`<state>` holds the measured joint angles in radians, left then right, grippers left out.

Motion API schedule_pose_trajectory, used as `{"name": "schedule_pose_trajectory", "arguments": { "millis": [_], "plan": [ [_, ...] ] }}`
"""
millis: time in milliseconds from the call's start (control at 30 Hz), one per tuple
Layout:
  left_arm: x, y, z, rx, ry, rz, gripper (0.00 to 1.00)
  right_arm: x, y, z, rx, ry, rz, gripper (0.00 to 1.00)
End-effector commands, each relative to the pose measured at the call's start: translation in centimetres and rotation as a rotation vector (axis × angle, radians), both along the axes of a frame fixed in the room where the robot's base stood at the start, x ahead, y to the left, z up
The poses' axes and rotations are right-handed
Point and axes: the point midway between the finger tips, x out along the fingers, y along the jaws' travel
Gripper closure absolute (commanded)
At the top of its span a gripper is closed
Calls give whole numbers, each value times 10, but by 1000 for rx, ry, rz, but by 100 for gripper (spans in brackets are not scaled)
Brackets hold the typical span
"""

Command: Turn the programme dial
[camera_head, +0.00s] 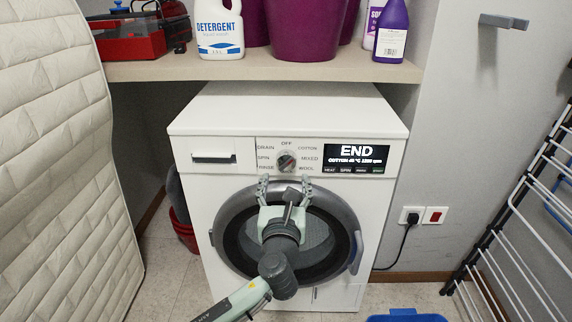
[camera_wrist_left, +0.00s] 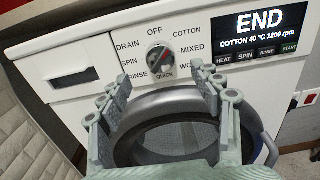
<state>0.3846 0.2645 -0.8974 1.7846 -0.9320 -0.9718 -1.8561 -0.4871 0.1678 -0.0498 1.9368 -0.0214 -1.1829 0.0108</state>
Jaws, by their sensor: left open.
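The programme dial (camera_head: 286,162) is a round grey knob with a red mark, on the front panel of a white washing machine (camera_head: 290,118). Printed labels ring it, with OFF at the top. In the left wrist view the dial (camera_wrist_left: 161,59) is fully visible between and beyond the fingers, its red mark slanting to the upper right. My left gripper (camera_head: 284,184) is open and empty, just below the dial and in front of the door's upper rim. Its fingers (camera_wrist_left: 163,95) are apart and do not touch the dial. My right gripper is not in view.
The display (camera_head: 357,154) reads END, right of the dial. A detergent drawer (camera_head: 213,158) is left. A shelf (camera_head: 260,68) with bottles and purple tubs overhangs behind. A quilted mattress (camera_head: 60,150) stands left, a drying rack (camera_head: 530,200) right.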

Motion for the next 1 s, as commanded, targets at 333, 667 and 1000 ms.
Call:
{"name": "schedule_pose_trajectory", "arguments": {
  "millis": [333,667,1000],
  "plan": [
    [51,0,1,5,-2,1,36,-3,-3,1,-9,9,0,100],
    [75,0,0,2,1,0,36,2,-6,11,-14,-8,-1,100],
    [75,0,0,1,1,0,53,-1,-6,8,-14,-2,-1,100]
  ]
}}
